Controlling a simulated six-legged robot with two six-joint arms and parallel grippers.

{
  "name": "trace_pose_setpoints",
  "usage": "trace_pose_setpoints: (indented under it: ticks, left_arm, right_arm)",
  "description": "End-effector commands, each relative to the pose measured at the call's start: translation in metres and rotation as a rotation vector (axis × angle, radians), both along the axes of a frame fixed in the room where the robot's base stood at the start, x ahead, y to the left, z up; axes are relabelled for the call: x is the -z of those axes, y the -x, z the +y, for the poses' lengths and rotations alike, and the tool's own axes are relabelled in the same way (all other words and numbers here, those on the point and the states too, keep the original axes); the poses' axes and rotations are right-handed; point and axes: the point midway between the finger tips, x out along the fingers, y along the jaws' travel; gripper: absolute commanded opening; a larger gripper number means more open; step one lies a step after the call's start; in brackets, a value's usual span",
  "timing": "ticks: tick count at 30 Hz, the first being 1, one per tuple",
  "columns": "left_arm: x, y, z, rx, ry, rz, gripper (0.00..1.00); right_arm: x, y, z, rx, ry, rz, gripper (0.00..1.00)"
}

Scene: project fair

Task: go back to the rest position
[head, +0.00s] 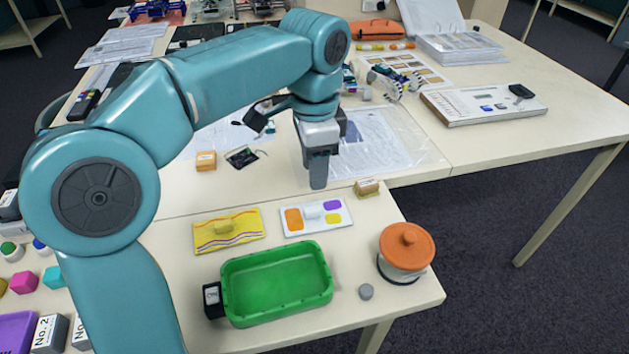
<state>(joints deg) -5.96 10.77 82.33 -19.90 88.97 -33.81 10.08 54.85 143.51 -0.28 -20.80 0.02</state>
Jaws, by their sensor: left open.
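My left arm comes in from the left and reaches across the upper middle of the head view. My left gripper (318,170) points down over the table near a clear plastic sheet with a printed page (375,140). It is open, and I see nothing held in it. Its fingers overlap in this view, so the gap between them is hidden. My right gripper is not in view.
Below the gripper are a yellow board (245,238), a white board with coloured patches (300,223) and a green tray (240,318). A jar with an orange lid (404,245) stands near the right corner.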

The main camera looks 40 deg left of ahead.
Motion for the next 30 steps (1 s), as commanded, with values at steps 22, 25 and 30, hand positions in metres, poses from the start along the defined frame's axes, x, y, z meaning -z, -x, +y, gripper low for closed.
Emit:
trace_pose_setpoints:
  ticks: [22, 25, 30]
  left_arm:
    - [-0.026, 0.0, 0.0, 0.0, 0.0, 0.001, 0.42]
    - [-0.026, 0.0, 0.0, 0.0, 0.0, 0.001, 0.42]
    - [-0.026, 0.001, -0.001, 0.0, 0.0, 0.001, 0.42]
  right_arm:
    - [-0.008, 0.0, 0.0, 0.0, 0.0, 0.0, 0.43]
    - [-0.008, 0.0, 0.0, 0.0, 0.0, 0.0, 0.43]
    - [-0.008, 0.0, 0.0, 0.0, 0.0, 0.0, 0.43]
